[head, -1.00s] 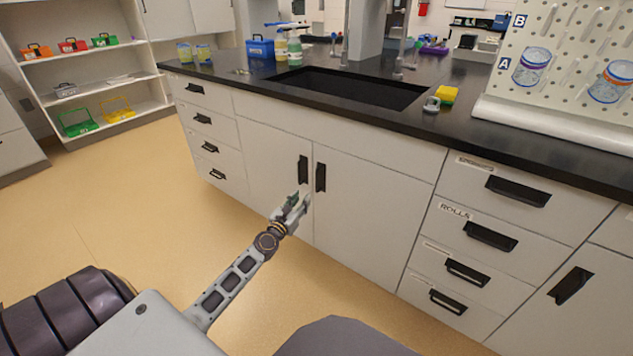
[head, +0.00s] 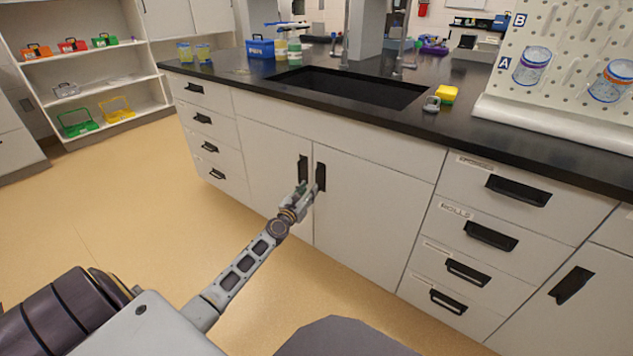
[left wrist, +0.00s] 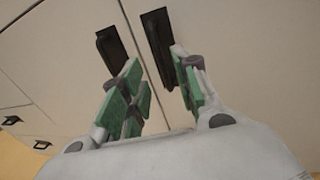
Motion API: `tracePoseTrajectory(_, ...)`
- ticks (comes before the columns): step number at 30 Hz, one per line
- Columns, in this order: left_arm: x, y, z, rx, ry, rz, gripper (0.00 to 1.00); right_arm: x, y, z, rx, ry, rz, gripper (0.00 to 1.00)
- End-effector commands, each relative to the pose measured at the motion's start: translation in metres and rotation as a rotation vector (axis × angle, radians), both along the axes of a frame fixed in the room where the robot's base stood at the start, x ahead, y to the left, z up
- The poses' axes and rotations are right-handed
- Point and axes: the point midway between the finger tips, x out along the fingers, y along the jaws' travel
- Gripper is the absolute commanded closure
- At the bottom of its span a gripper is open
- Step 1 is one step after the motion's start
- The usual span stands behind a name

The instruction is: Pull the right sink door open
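The right sink door (head: 370,210) is shut, a plain pale panel under the sink. Its black upright handle (head: 320,176) is near its left edge; the left wrist view shows the handle (left wrist: 158,38) too. My left gripper (head: 311,188) is at the lower part of this handle. In the left wrist view the gripper's green-padded fingers (left wrist: 157,78) are apart, with the lower end of the right handle between them. I cannot tell whether either finger touches it. My right gripper is not in view.
The left sink door (head: 265,175) is shut, its black handle (head: 303,169) close beside the right one. Drawers (head: 490,237) flank the doors. The black counter (head: 440,133) overhangs them. The floor (head: 120,210) at the left is clear.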

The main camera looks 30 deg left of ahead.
Motion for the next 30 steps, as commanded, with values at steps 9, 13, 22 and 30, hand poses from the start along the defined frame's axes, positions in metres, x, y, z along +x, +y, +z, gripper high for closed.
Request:
tracePoseTrajectory(9, 0.024, 0.003, 0.000, 0.000, -0.001, 0.000, 0.69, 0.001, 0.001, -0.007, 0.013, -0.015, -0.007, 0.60)
tracePoseTrajectory(13, 0.033, 0.004, -0.001, 0.000, 0.000, 0.000, 0.69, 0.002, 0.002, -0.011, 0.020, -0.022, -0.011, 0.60)
tracePoseTrajectory(22, 0.054, 0.007, -0.001, 0.001, 0.000, 0.000, 0.69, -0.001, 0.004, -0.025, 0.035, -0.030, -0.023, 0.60)
tracePoseTrajectory(30, 0.070, 0.008, -0.001, 0.001, 0.000, 0.000, 0.69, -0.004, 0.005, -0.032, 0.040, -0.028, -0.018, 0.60)
